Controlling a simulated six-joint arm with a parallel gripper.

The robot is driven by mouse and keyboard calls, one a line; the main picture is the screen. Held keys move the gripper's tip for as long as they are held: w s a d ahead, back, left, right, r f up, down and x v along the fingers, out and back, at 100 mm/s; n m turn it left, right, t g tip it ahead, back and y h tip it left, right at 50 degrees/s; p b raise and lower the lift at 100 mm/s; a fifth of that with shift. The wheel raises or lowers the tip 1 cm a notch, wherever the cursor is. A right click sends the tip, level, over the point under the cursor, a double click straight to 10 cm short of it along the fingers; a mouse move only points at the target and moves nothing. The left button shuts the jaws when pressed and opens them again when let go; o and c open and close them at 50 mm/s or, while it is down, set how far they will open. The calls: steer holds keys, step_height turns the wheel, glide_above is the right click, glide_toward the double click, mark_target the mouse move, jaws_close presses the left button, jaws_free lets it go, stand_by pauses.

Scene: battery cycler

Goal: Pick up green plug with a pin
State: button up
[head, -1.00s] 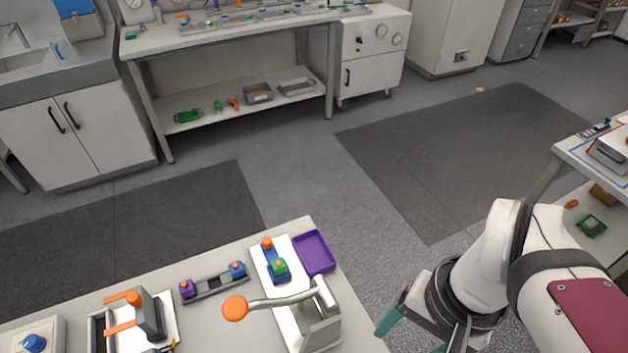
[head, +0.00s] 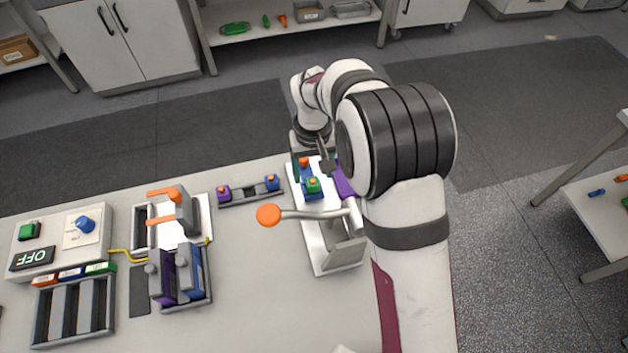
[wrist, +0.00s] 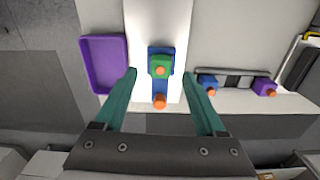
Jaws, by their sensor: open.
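In the wrist view the green plug (wrist: 160,62) lies near picture centre, on the blue block (wrist: 153,87). An orange knob (wrist: 160,102) stands at the block's lower end. My gripper (wrist: 159,72) is open and empty, with its teal fingers on the left and right of the plug in that view. The fingers look apart from the plug; their height above it is unclear. In the head view my arm reaches over the plate's far end.
A purple tray (wrist: 105,65) lies beside the plate. A dark rack (head: 248,190) with blue and purple plugs is on the other side. The orange-tipped press lever (head: 268,214) extends near the plate. An orange-handled clamp (head: 177,207) and an OFF panel (head: 90,235) stand further left.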

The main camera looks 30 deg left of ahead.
mark_target(312, 181)
step_height(312, 181, down, 4)
steer(key=shift+a+f, duration=0.1)
steer(key=shift+a, duration=0.05)
jaws_close()
